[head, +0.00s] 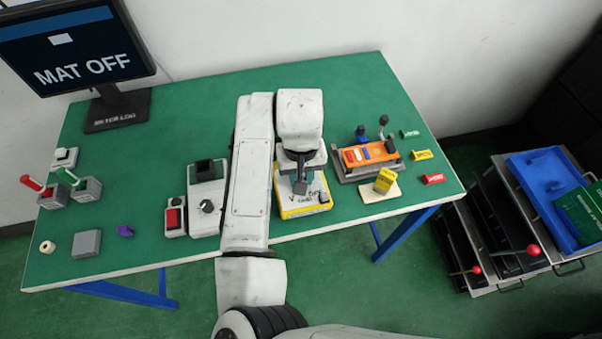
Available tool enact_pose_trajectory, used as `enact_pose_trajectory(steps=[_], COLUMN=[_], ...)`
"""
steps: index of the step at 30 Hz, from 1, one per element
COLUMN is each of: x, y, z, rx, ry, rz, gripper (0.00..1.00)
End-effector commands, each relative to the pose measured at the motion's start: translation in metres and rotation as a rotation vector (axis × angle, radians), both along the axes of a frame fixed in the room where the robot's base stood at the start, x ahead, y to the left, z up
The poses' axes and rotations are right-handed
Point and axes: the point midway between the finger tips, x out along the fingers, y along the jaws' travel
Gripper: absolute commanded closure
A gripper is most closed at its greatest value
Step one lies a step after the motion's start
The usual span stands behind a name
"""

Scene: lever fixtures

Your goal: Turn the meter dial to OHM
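The yellow-edged meter (318,207) lies on the green table, right of my arm. Its face is pale, with a "V" and other small lettering that I can only partly read. My gripper (300,187) points down over the meter's face. The gripper and wrist cover the dial and much of the meter's upper part. I cannot tell where the dial points, whether the fingers touch it, or whether they are open or shut.
A monitor (75,50) reading "MAT OFF" stands at the back left. A box with a black knob (207,207) is left of my arm. Bare table lies behind my arm.

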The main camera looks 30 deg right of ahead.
Motion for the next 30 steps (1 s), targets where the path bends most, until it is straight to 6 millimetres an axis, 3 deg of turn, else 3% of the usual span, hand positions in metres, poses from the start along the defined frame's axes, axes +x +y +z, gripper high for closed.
enact_pose_trajectory(steps=[15, 30], x=[0.0004, 0.0006], y=[0.0002, 0.0002], z=[0.0003, 0.0007], rx=[-0.001, 0.0], ry=[-0.001, -0.002], rz=[-0.366, -0.456], gripper=[1.0, 1.0])
